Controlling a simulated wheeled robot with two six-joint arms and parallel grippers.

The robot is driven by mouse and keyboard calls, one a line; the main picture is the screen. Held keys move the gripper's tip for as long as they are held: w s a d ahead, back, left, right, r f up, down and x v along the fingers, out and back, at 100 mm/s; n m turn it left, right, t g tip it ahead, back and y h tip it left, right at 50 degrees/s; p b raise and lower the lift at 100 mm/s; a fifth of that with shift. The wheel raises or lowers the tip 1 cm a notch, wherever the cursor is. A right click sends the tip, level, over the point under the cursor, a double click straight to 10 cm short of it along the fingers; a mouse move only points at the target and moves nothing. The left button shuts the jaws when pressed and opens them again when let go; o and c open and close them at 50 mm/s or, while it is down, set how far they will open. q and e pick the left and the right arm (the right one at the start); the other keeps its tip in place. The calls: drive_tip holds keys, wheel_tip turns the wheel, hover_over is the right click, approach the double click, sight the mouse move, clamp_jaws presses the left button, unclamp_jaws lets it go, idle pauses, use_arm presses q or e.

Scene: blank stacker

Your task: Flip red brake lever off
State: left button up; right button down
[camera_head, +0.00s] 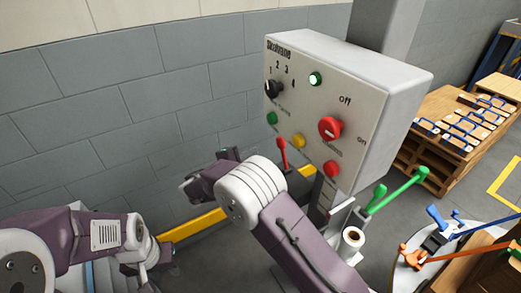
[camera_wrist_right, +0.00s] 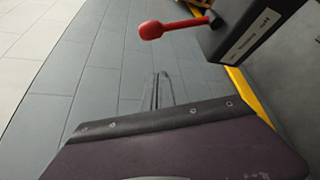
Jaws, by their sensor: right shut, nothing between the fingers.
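In the right wrist view the red lever (camera_wrist_right: 172,27) sticks out from a dark box, knob toward the left. My right gripper (camera_head: 197,178) is left of the lever and apart from it. In the wrist view its fingertips (camera_wrist_right: 160,90) are together and empty, below the knob in the picture. My left gripper (camera_head: 152,262) is low at the left, far from the lever; its fingers are too unclear to read.
The grey control box (camera_head: 325,90) carries a black dial, a red knob and several coloured buttons. A green lever (camera_head: 397,195), a blue lever (camera_head: 468,232) and an orange lever (camera_head: 450,257) stand at the right. A yellow rail (camera_head: 200,223) runs along the grey wall.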

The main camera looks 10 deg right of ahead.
sight(284, 155)
use_arm(q)
drive_tip(key=shift+f+b, duration=0.55)
drive_tip(key=shift+f, duration=0.1)
use_arm(e)
drive_tip(key=w+d, duration=0.3)
drive_tip(key=d, duration=0.4)
drive_tip(key=shift+d, duration=0.4)
